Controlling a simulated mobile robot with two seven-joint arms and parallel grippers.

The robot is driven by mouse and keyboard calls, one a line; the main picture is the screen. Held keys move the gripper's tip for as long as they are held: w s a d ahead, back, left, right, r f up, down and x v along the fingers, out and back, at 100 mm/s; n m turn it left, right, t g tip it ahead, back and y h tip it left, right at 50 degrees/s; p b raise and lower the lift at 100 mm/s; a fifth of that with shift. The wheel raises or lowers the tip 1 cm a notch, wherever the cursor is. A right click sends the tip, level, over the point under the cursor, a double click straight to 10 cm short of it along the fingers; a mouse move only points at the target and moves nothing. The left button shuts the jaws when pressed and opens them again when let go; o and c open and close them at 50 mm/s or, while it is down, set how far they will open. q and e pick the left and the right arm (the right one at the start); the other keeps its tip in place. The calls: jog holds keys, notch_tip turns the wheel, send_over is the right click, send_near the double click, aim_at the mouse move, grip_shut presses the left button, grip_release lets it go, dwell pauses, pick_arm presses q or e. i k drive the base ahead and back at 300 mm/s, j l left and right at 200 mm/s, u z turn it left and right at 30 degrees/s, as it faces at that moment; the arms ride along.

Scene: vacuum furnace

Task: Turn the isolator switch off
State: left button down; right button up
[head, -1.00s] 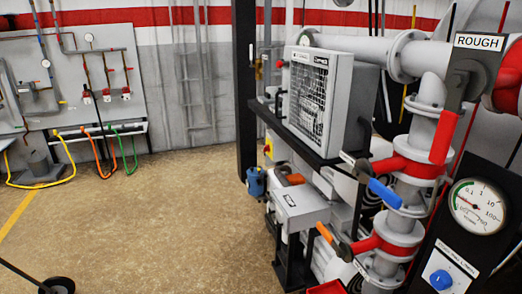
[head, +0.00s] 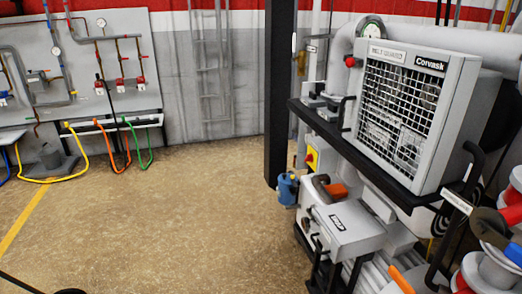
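A small yellow plate with a red part (head: 311,157), which looks like the isolator switch, is on the side of the machine, below the black shelf and right of the dark post. It is small, and I cannot tell its handle position. A blue cylindrical part (head: 288,189) is just below and left of it. Neither of my grippers is in the head view.
A caged belt guard (head: 398,112) stands on a black shelf (head: 365,165) at the right. A grey pump box (head: 345,228) is below it. A dark post (head: 280,90) rises left of the machine. The brown floor (head: 180,225) is open at left and centre.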

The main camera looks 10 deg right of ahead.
aim_at(309, 158)
jog(key=i+j+u, duration=0.1)
jog(key=i+u, duration=0.3)
jog(key=i, duration=0.9)
jog(key=i+j+z, duration=0.1)
jog(key=i+z, duration=0.25)
jog(key=i, duration=0.2)
jog(key=i+j+z, duration=0.25)
jog(key=i+z, duration=0.15)
jog(key=i+j+z, duration=0.15)
jog(key=z, duration=0.2)
jog(key=i+j+z, duration=0.45)
jog(key=z, duration=0.2)
